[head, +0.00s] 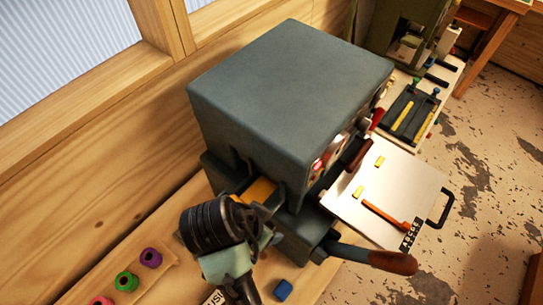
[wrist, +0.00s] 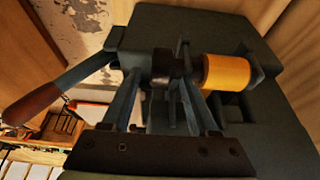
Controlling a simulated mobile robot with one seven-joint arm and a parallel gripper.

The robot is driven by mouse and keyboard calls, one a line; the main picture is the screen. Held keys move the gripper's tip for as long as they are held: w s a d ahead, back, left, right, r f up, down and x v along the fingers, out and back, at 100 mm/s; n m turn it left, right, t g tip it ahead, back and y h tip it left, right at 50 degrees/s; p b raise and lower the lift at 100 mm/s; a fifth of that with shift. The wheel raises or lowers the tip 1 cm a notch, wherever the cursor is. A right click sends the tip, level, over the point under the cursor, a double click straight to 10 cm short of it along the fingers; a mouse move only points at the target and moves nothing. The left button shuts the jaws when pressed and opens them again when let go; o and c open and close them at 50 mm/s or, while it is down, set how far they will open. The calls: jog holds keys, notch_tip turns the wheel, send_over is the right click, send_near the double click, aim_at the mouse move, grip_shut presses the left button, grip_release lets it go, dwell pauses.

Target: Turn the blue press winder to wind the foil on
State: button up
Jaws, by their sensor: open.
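The blue-grey press (head: 290,85) stands on the wooden bench, and its dark body also fills much of the wrist view (wrist: 230,25). A gold foil roll (wrist: 226,72) sits at its side; it also shows in the head view (head: 260,190), partly hidden by my arm. A dark round knob (wrist: 165,64), apparently the winder, is beside the roll. My gripper (wrist: 158,72) is open, with one finger on each side of the knob. I cannot tell whether the fingers touch it. In the head view my wrist hides the knob and most of the gripper.
A lever with a brown handle (head: 385,260) sticks out from the press's right front. A pale plate (head: 385,190) extends to the right. Purple (head: 151,257), green (head: 127,281) and pink (head: 103,300) rolls lie at left.

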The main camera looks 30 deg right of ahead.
jog(key=shift+f, duration=0.3)
jog(key=shift+a, duration=0.1)
jog(key=shift+r, duration=0.1)
grip_shut()
jog(key=shift+r+p, duration=0.1)
jog(key=shift+p, duration=0.25)
